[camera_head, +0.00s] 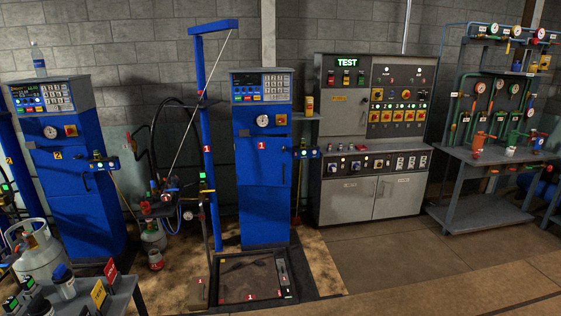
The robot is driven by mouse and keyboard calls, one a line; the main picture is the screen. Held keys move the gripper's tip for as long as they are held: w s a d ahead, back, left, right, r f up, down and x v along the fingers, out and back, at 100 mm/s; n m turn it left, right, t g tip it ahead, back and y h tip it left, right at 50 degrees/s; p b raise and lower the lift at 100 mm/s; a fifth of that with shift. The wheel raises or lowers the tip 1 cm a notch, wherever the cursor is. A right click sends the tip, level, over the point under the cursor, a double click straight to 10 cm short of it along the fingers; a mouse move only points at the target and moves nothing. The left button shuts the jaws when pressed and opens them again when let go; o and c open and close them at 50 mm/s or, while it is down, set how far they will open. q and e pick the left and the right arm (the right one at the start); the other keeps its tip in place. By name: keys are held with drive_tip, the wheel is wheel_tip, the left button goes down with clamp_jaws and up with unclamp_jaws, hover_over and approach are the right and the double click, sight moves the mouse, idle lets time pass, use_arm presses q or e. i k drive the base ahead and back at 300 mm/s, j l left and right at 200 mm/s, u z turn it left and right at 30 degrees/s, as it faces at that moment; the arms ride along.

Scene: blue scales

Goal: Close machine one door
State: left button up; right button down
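Machine one is a tall blue cabinet (264,215) with a red "1" label, standing left of the middle against the block wall. A grey control panel with a display and keypad (261,87) is on its top, with a round gauge (262,120) below. Its blue front door (258,180) has a dark handle on the right side. I cannot tell from this distance whether the door stands slightly open. Neither of my grippers is in view.
A blue frame (208,130) stands left of machine one, with a low scale platform (250,279) in front. Machine two (78,195) is further left, near a gas cylinder (38,262). A grey TEST cabinet (345,200) stands right. Floor at front right is clear.

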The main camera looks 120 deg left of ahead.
sight(261, 160)
drive_tip(key=j+u, duration=0.7)
drive_tip(key=j, duration=0.2)
drive_tip(key=k+j+u, duration=0.1)
drive_tip(key=j+u, duration=0.35)
drive_tip(key=j, duration=1.45)
drive_tip(key=k+j+z, duration=0.1)
drive_tip(key=j, duration=1.4)
drive_tip(key=i+j, duration=0.15)
drive_tip(key=j, duration=0.35)
drive_tip(key=j+z, duration=0.2)
drive_tip(key=z, duration=0.2)
drive_tip(key=j+z, duration=0.2)
drive_tip(key=z, duration=0.2)
drive_tip(key=j+z, duration=0.15)
drive_tip(key=z, duration=0.2)
drive_tip(key=k+j+z, duration=0.1)
drive_tip(key=z, duration=3.15)
drive_tip(key=l, duration=0.1)
